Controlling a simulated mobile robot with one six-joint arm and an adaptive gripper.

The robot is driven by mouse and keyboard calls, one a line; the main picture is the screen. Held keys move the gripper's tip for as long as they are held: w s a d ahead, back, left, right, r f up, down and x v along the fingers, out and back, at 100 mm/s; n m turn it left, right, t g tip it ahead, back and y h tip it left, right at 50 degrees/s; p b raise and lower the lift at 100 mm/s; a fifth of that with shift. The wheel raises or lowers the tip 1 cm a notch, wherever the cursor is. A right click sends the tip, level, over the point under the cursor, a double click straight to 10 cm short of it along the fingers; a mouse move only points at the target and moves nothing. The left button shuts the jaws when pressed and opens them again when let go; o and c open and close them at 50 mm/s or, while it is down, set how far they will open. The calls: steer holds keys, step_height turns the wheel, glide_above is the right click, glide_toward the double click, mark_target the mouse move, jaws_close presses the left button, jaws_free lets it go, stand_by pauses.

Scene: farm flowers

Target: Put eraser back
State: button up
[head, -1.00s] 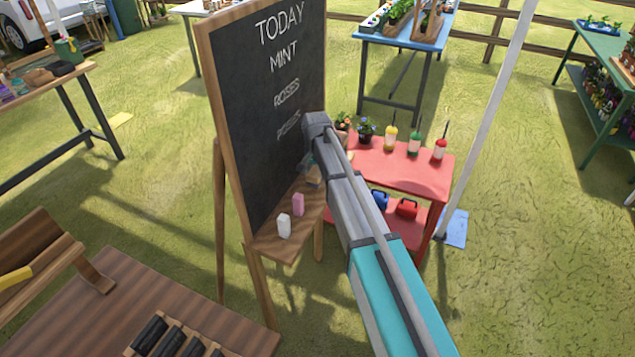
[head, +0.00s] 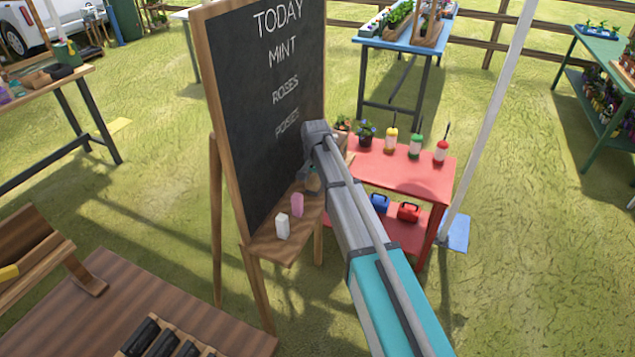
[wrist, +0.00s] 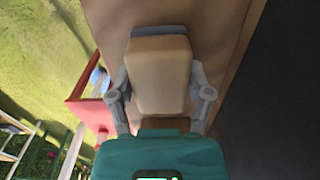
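The eraser (wrist: 158,78), a tan block with a grey strip along its far end, fills the space between my gripper's (wrist: 159,84) two grey fingers in the wrist view. The fingers lie along both its sides and appear closed on it. Beyond it is the brown ledge (wrist: 225,35) of the chalkboard. In the head view my gripper (head: 311,182) is low at the right end of the ledge (head: 270,248), by the chalkboard (head: 262,130). My arm hides most of the eraser there, and I cannot tell whether it touches the ledge.
A white block (head: 282,227) and a pink block (head: 297,205) stand on the ledge, left of my gripper. A red table (head: 405,172) with bottles and plants is close on the right. A wooden table (head: 125,300) is at front left. A slanted white pole (head: 490,115) stands further right.

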mark_target(317, 180)
steer(key=o, duration=0.4)
steer(key=shift+r, duration=0.15)
step_height(317, 180, up, 12)
steer(key=p, duration=1.2)
stand_by(0.3)
stand_by(0.7)
steer(key=s+d+n, duration=0.4)
steer(key=s+d, duration=1.9)
steer(key=s, duration=0.2)
steer(key=shift+s+d, duration=0.3)
steer(key=shift+d, duration=0.1)
